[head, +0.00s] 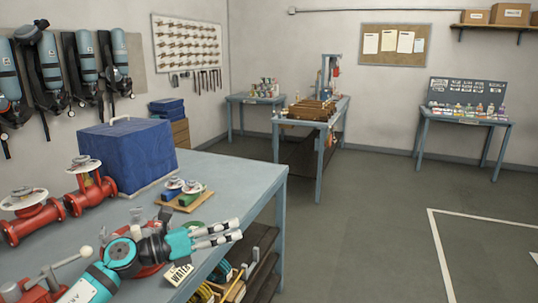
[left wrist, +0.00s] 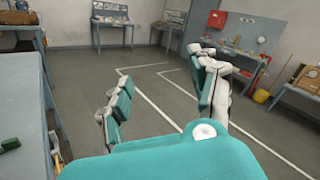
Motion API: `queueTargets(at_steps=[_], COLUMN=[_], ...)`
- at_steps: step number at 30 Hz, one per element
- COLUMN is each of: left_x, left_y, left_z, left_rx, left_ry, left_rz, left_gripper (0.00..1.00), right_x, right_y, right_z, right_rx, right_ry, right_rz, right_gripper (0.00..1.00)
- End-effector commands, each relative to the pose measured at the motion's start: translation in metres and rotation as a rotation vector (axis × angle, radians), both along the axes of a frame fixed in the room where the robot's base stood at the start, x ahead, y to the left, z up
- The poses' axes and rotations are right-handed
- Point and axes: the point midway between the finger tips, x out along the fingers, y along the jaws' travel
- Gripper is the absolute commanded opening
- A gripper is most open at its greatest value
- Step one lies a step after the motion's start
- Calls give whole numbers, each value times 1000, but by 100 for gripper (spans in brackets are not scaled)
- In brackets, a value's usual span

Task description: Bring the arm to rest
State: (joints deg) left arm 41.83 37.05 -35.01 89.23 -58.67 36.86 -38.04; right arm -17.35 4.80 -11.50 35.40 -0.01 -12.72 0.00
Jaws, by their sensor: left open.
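My left arm reaches in from the lower left in the head view, teal and dark grey. A "WATER" tag (head: 179,273) shows just below the gripper in the head view. My right gripper is in neither view.
Red valves (head: 90,186), a blue covered box (head: 127,155) and a wooden board (head: 186,200) with small valves are on the table. Coiled hoses lie on the shelf below. Open floor (head: 370,235) with white lines is to the right. Breathing sets (head: 86,62) hang on the left wall.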

Motion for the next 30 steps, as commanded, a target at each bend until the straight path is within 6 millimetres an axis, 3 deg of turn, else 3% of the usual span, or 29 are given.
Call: queueTargets(at_steps=[1, 3, 5, 7, 11, 15, 18, 21, 30], left_x=[-8, -12, -15, -22, -52, -112, -164, -209, -308], left_y=[-10, -8, 3, 24, 69, 101, 112, 115, 112], left_z=[-1, 0, -7, -27, -94, -176, -221, -250, -289], left_rx=[-177, -426, -634, -865, -1252, -1549, -1686, -1763, -1854], left_ry=[80, 213, 344, 515, 862, 1195, 1385, 1517, 1756], left_rz=[55, 159, 261, 391, 679, 1000, 1213, 1382, 1744], left_gripper=[62, 62, 62, 62, 62, 62, 62, 62, 62], right_x=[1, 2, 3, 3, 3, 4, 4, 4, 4], right_y=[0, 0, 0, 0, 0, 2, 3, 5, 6], right_z=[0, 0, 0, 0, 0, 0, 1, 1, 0], right_rx=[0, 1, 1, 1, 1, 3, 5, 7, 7], right_ry=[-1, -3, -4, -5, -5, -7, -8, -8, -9], right_rz=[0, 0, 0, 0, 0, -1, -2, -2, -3], right_gripper=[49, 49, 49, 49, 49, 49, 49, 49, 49])
